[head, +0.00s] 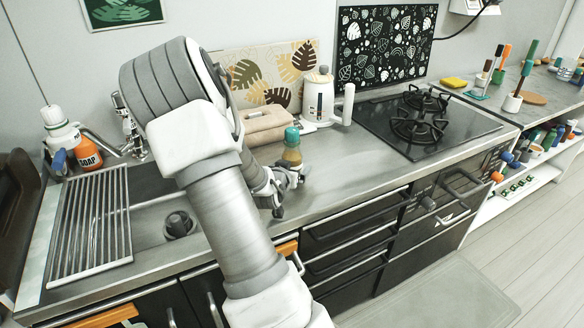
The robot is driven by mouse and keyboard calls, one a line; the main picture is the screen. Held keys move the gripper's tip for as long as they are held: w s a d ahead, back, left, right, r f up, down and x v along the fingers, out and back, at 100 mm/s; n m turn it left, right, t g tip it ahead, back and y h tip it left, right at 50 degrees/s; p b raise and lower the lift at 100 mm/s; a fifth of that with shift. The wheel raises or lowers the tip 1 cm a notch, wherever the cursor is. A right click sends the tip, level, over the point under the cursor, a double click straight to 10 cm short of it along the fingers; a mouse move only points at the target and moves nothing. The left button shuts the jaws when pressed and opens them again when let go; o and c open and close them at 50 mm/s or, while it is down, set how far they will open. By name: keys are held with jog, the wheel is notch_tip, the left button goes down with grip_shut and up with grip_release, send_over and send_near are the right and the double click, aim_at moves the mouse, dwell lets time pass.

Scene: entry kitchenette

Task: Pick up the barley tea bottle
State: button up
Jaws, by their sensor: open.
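The barley tea bottle (292,150) stands upright on the steel counter, right of the sink. It has a teal cap and a brownish body; I take it to be the tea bottle, as its label is not readable. My gripper (291,183) is open at the counter, just in front of the bottle's lower part. The gripper hides the bottle's base. I cannot tell whether the fingers touch the bottle or stand around it.
A white kettle (318,97) and a beige box-like item (264,125) stand close behind the bottle. A black gas stove (425,122) lies to the right. The sink with its drying rack (92,222) and an orange soap bottle (86,152) are left. Counter right of the gripper is clear.

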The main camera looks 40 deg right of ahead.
jog(key=shift+w+d+f, duration=0.2)
jog(key=shift+d, duration=0.2)
jog(key=shift+c, duration=0.2)
jog(key=shift+r, duration=0.1)
grip_shut()
